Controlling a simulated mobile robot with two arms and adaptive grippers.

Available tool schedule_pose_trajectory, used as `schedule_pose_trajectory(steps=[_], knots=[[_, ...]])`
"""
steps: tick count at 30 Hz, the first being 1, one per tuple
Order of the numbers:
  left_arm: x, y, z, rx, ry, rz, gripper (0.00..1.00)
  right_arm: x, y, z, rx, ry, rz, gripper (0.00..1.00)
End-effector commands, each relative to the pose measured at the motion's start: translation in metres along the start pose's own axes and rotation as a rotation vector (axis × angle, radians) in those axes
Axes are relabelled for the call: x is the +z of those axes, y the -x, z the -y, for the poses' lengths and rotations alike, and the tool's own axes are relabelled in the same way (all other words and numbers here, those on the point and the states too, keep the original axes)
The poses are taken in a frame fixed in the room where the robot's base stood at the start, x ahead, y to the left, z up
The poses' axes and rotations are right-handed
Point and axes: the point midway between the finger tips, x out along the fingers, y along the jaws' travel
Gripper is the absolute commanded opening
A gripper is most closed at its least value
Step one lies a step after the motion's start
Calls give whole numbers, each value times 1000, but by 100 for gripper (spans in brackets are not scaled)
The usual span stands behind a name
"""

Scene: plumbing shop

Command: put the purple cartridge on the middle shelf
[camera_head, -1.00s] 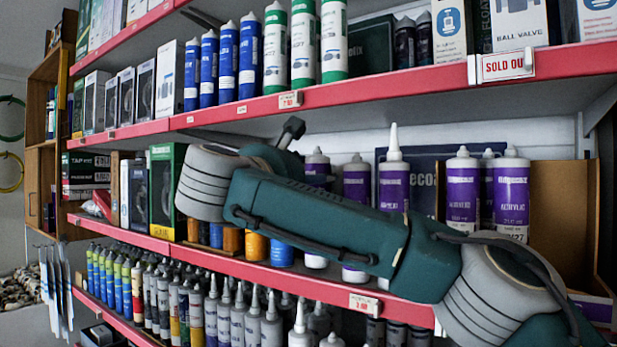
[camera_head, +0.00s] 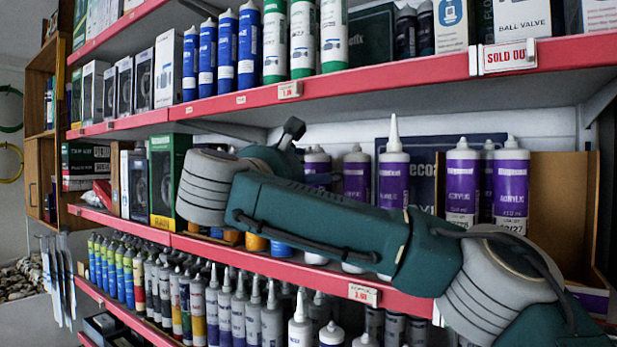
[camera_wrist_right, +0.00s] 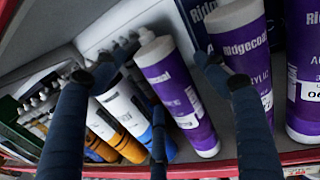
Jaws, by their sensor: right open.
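Several purple cartridges with white nozzles or caps stand upright on the middle shelf (camera_head: 300,273). A tall-nozzled one (camera_head: 394,178) is right of two others, which my right arm partly covers. In the right wrist view, a purple cartridge (camera_wrist_right: 182,95) stands between the spread dark fingers of my right gripper (camera_wrist_right: 156,72), with gaps on both sides. I cannot tell which cartridge the task means. In the head view, my right arm reaches in from the right across the middle shelf, hiding most of the gripper. My left gripper is not in view.
The top shelf (camera_head: 400,88) overhangs, and the bottom shelf is crowded with tubes (camera_head: 240,310).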

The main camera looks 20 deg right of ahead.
Motion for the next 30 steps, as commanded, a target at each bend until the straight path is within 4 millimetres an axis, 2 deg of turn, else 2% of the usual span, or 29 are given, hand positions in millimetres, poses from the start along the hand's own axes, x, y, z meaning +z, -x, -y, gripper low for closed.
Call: schedule_pose_trajectory(steps=[1, 5, 12, 18, 22, 30], knots=[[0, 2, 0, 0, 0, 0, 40, 2, 1, 0, 1, 0, 1, 72], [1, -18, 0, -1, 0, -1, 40, -4, 23, -1, 3, -2, 4, 72], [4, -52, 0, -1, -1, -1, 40, -5, 78, -1, 3, -1, 4, 72], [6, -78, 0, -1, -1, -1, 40, -3, 105, 0, 0, -2, 5, 72], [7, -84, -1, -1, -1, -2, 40, -1, 116, 0, 0, -1, 3, 72], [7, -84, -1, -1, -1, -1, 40, 2, 120, 0, 0, 0, 1, 72]])
